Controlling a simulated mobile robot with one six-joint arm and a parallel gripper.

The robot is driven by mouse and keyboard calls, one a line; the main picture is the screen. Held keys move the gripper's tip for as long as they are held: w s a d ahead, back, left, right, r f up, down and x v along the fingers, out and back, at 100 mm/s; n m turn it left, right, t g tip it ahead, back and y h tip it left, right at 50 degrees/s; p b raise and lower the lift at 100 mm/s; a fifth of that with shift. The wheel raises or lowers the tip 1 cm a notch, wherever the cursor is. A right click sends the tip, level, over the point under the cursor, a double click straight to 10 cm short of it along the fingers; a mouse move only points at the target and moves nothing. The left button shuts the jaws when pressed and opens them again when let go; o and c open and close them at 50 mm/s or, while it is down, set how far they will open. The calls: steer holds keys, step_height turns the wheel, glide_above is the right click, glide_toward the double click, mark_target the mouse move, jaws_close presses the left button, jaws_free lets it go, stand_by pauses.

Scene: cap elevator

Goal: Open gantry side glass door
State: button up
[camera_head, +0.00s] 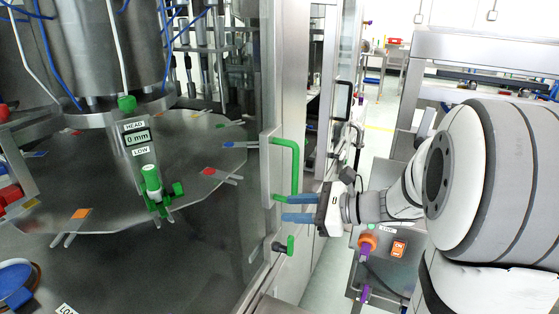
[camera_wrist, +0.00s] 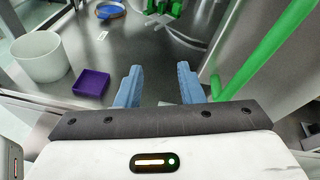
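The green door handle (camera_head: 295,165) is a bent bar on the metal frame (camera_head: 270,190) of the glass door (camera_head: 225,215). The door looks shut against the machine, though its far edge is hard to make out. In the wrist view the handle (camera_wrist: 262,65) runs diagonally at the right, outside the right finger of my gripper (camera_wrist: 158,84). Whether that finger touches the handle, I cannot tell.
A purple box (camera_wrist: 91,83) and a white bucket (camera_wrist: 40,57) show in the wrist view. A control box (camera_head: 390,250) stands below my arm. Pale floor (camera_head: 318,270) is free right of the frame.

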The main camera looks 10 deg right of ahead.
mark_target(295, 172)
steer(key=w+d+r+m+t, duration=0.2)
steer(key=w+d+m+t, duration=0.4)
steer(key=d, duration=0.1)
steer(key=p+x, duration=0.1)
steer(key=x, duration=0.6)
steer(key=shift+a+p, duration=0.15)
steer(key=shift+p, duration=0.25)
steer(key=shift+c, duration=0.2)
jaws_close()
